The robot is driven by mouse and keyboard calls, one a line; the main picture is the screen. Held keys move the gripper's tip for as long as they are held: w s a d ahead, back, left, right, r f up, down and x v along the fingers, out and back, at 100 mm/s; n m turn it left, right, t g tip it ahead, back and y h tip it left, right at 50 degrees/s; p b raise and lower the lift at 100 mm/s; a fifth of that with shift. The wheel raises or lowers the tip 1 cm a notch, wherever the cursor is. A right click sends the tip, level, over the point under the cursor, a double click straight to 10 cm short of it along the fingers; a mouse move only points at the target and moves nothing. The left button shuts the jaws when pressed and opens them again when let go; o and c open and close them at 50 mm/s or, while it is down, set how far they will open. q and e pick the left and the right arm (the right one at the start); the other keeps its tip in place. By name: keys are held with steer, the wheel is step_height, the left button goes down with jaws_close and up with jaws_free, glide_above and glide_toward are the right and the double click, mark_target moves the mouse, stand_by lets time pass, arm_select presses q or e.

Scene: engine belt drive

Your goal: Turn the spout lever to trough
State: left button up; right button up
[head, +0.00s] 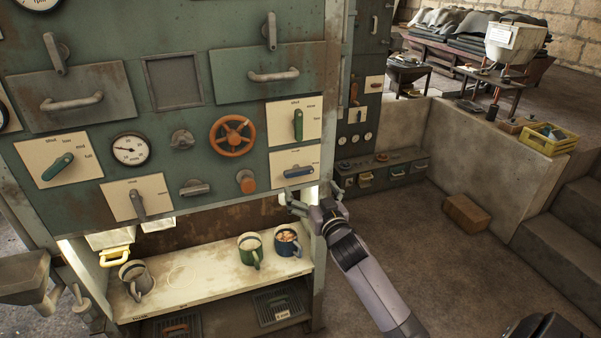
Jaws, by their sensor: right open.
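The spout lever cannot be named for certain, since the small plate labels are too blurred to read. A blue lever (298,171) lies nearly level on a cream plate at the panel's lower right. A green lever (298,124) stands upright at the upper right, and another green lever (58,166) is tilted at the far left. My right gripper (314,198) is open and empty, just below the blue lever, by the panel's lower right corner. My left gripper is not in view.
An orange handwheel (232,135) and an orange knob (246,182) sit on the panel. Below, a shelf (200,290) holds a grey jug (137,279), a green mug (250,249) and a blue mug (287,241). A brown box (466,214) lies on open floor at right.

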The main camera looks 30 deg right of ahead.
mark_target(300, 174)
steer(key=p+x, duration=0.1)
steer(key=x, duration=0.7)
steer(key=shift+s, duration=0.1)
steer(key=shift+c, duration=0.4)
steer(key=shift+a, duration=0.1)
steer(key=c, duration=1.1)
